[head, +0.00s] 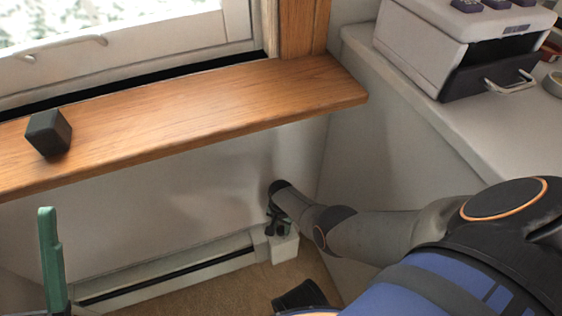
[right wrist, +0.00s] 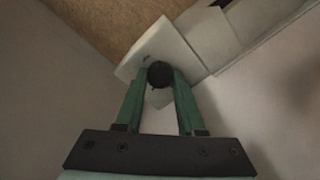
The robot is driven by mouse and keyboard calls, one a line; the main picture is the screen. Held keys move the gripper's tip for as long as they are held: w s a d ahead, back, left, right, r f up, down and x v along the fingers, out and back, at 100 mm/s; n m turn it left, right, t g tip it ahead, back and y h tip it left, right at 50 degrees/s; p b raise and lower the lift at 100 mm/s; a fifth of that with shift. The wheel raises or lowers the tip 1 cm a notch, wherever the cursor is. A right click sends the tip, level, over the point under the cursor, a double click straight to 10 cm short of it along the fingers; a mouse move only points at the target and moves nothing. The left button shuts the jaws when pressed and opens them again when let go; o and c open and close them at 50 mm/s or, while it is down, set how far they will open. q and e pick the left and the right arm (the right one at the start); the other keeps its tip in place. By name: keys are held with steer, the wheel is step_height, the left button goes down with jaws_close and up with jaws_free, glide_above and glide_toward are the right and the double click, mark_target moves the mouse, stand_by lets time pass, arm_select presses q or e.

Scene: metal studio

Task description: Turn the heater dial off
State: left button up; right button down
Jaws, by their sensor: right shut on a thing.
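The heater (head: 170,276) is a long pale baseboard unit low along the wall under the window sill. Its pale end box (head: 285,250) is at its right end and also shows in the right wrist view (right wrist: 150,42). The dial (right wrist: 160,74) is a small round black knob on this box. My right gripper (right wrist: 160,80) has its green fingers on both sides of the dial, shut on it. In the head view my right gripper (head: 278,222) reaches down to the box and hides the dial. One green finger of my left gripper (head: 52,262) shows at the lower left.
A wooden sill (head: 200,110) juts out above the heater, with a black cube (head: 48,132) on it. A pale counter (head: 440,130) at the right holds a grey box with an open drawer (head: 490,78). Walls meet in a corner close to my right gripper.

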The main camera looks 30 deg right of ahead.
mark_target(281, 229)
steer(key=shift+n, duration=0.5)
steer(key=c, duration=0.5)
jaws_free()
arm_select(q)
step_height(281, 229, up, 10)
steer(key=m+p, duration=0.1)
steer(key=p, duration=0.8)
steer(key=w+a+f+n+y+p, duration=0.1)
steer(key=w+f+n+y, duration=0.2)
steer(key=f+n+y, duration=0.1)
steer(key=shift+w+a+f+y+p, duration=0.3)
steer(key=shift+w+f+y+p, duration=0.1)
steer(key=shift+f+y, duration=0.1)
arm_select(e)
step_height(281, 229, up, 12)
steer(key=shift+r, duration=0.25)
arm_select(q)
steer(key=shift+s+r, duration=0.1)
